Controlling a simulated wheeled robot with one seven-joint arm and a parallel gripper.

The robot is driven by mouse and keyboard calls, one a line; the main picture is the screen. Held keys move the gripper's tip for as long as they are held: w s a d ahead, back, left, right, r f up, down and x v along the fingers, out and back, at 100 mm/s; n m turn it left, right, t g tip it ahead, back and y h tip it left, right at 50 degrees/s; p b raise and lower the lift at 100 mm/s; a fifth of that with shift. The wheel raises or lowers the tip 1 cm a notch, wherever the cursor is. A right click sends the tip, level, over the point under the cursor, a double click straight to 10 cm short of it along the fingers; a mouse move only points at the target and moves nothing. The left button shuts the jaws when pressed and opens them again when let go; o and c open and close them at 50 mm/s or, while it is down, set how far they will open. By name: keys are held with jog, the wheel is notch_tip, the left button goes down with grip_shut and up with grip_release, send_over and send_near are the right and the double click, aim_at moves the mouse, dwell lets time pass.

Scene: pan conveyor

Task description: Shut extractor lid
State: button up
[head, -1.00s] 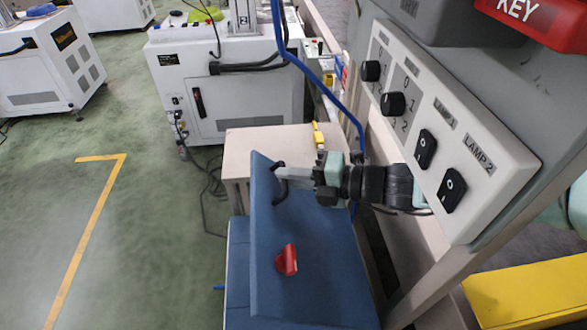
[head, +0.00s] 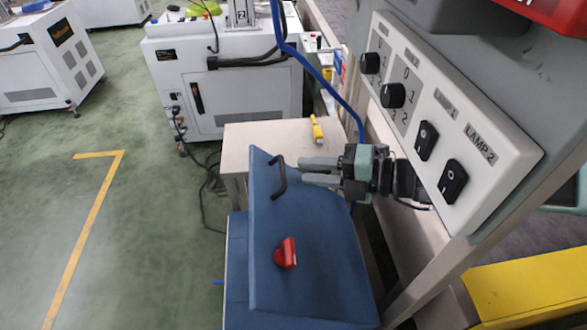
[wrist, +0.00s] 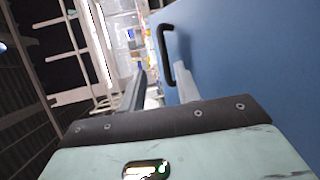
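The blue extractor lid (head: 315,275) stands raised and tilted above its blue box (head: 237,255). It carries a black bar handle (head: 279,176) near its upper edge and a red knob (head: 286,254) lower down. My gripper (head: 302,172) is open and empty just right of the handle, its two fingers apart and pointing left towards it. In the wrist view, the handle (wrist: 166,55) shows on the blue lid (wrist: 250,60), beyond and between the fingers of my gripper (wrist: 159,75). I cannot tell whether a finger touches the lid.
A switch panel (head: 455,130) with knobs and lamp switches is at the right, close to my arm. A pale cabinet (head: 240,138) with a yellow object (head: 317,130) on it stands behind the lid. A blue hose (head: 320,75) hangs nearby. Green floor at left is clear.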

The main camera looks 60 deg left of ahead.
jog(key=v, duration=1.2)
jog(key=shift+b, duration=0.4)
jog(key=shift+s+r, duration=0.1)
grip_shut()
jog(key=shift+d, duration=0.1)
